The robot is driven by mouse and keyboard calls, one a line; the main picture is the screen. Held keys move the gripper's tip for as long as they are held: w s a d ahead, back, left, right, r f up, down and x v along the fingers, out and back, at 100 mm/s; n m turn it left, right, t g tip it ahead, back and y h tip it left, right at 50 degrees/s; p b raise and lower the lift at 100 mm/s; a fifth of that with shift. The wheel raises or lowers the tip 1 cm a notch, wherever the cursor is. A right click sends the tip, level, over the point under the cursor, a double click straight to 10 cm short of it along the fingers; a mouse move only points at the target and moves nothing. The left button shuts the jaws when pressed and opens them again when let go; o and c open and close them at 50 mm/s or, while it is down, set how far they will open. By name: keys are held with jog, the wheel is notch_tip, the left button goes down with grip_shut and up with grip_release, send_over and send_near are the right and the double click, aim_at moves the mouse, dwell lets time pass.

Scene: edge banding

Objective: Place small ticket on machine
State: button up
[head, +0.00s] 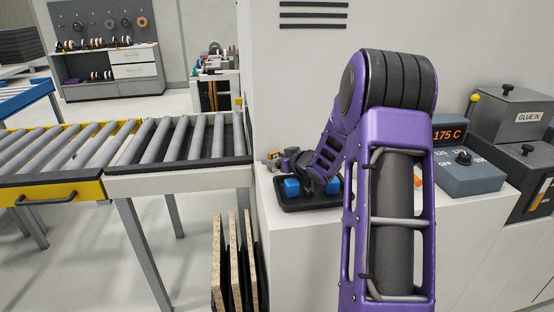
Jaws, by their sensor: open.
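The machine (295,105) is a large off-white body with a lower pale top to the right of the roller conveyor. My purple arm rises in front of it and bends down towards a black tray (291,207) on its left part. My gripper (318,186) is low at this tray, largely hidden by my own arm, and open. Blue pieces (292,188) show in the tray beside it. I cannot make out a small ticket.
A grey control box (470,178) with a display reading 175 C and a glue unit (512,115) stand at the right. The roller conveyor (180,142) is empty. Upright boards (233,262) stand below its end. Floor at the lower left is clear.

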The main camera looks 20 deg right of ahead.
jog(key=shift+s+f, duration=0.15)
jog(key=shift+f, duration=0.15)
jog(key=shift+s+d+r+p, duration=0.1)
jog(key=shift+s+r+p, duration=0.05)
jog(key=shift+s+p, duration=0.15)
jog(key=v, duration=0.3)
jog(key=p+v, duration=0.1)
jog(key=v, duration=0.7)
jog(key=shift+r, duration=0.45)
